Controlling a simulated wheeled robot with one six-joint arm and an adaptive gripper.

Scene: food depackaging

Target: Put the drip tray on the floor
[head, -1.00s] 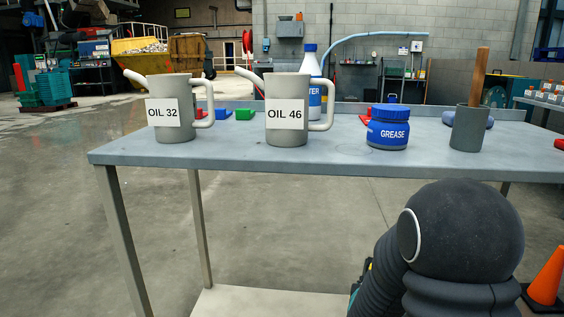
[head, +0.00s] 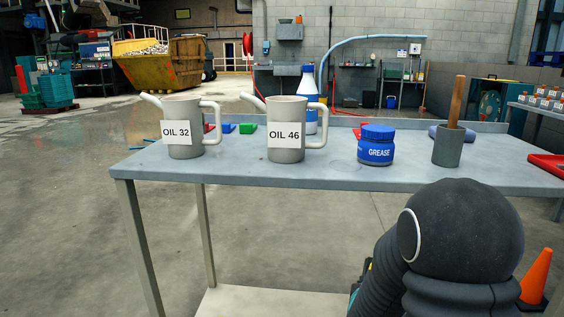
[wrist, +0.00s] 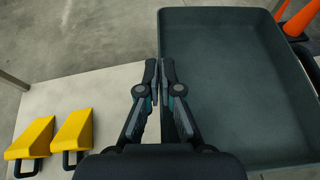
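The drip tray (wrist: 230,80) is a wide, shallow dark grey tray filling the right half of the wrist view. My gripper (wrist: 161,66) has its two fingers close together, one on each side of the tray's left wall, and appears shut on it. The tray's height above what lies beneath is hard to tell. The floor (wrist: 90,25) is grey concrete, showing at the top left of the wrist view. In the head view the tray is not visible, and my dark arm hides part of the lower right.
Two yellow wedges (wrist: 32,140) (wrist: 72,135) lie on the pale lower shelf (wrist: 110,90). The workbench (head: 250,175) carries two oil jugs (head: 183,150) (head: 286,150), a grease jar (head: 376,150) and more. An orange cone (head: 536,275) stands right. Floor left of the bench is clear.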

